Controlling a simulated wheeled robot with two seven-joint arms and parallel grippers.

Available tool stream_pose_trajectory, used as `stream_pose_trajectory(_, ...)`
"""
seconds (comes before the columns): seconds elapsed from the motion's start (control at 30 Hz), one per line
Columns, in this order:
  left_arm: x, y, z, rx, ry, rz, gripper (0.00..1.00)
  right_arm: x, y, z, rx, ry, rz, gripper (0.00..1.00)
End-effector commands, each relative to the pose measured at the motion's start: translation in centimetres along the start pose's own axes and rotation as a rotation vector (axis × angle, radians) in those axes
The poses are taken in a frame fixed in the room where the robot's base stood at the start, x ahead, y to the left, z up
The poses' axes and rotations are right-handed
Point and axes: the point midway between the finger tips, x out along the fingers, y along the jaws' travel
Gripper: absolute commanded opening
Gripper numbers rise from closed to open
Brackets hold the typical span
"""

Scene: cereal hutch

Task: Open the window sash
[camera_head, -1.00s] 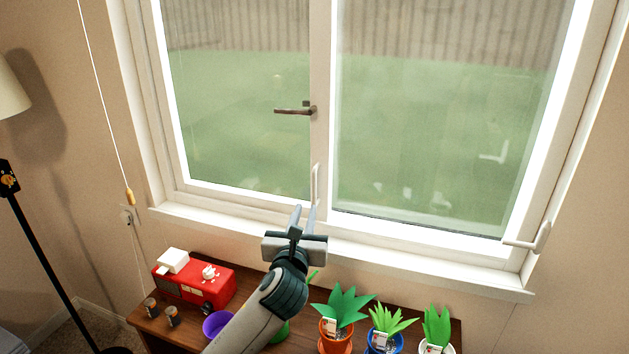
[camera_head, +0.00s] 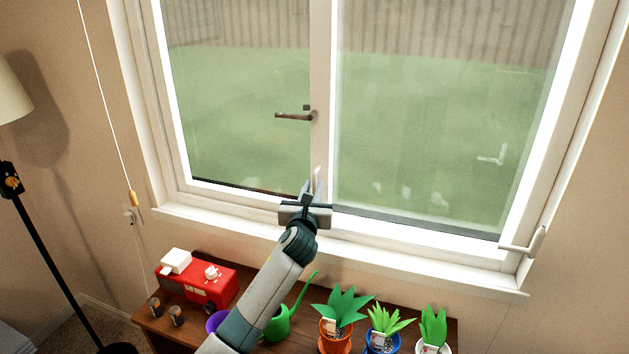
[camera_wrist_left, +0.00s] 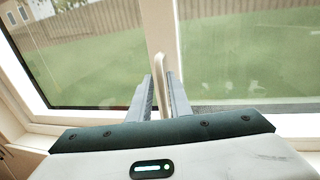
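The window has a left pane (camera_head: 240,120) and a right pane (camera_head: 430,140) in a white frame, divided by a white middle post (camera_head: 321,70). A white upright handle (camera_wrist_left: 160,80) is low on that post. A dark lever handle (camera_head: 295,116) is higher up, and another white handle (camera_head: 535,243) is at the lower right of the frame. My left gripper (camera_head: 312,183) is at the low white handle, partly hiding it in the head view. In the wrist view its fingers (camera_wrist_left: 161,97) are apart, with the handle between their tips; contact is unclear. My right gripper is out of view.
A wooden shelf top (camera_head: 260,268) stands below the sill (camera_head: 400,262). It holds a red toaster-like truck (camera_head: 198,284), a purple bowl (camera_head: 216,321), a green watering can (camera_head: 279,325) and three potted plants (camera_head: 334,318). A blind cord (camera_head: 107,105) and lamp (camera_head: 12,95) are left.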

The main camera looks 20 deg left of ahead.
Motion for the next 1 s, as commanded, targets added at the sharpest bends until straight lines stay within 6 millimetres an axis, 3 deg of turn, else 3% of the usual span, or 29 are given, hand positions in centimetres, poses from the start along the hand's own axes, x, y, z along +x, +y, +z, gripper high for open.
stream_pose_trajectory(0.3, 3.0, -0.1, 0.0, -0.001, 0.001, 0.000, 0.18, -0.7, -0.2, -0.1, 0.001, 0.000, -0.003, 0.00)
stream_pose_trajectory(0.73, 3.5, 0.0, 0.0, 0.000, 0.001, -0.001, 0.18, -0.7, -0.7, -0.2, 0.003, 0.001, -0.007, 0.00)
stream_pose_trajectory(0.83, 3.5, 0.0, 0.0, 0.000, 0.001, -0.001, 0.00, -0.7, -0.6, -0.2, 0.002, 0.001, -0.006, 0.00)
stream_pose_trajectory(1.0, 3.5, -0.1, -0.1, 0.000, 0.001, -0.001, 0.00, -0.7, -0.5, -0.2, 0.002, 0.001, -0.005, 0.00)
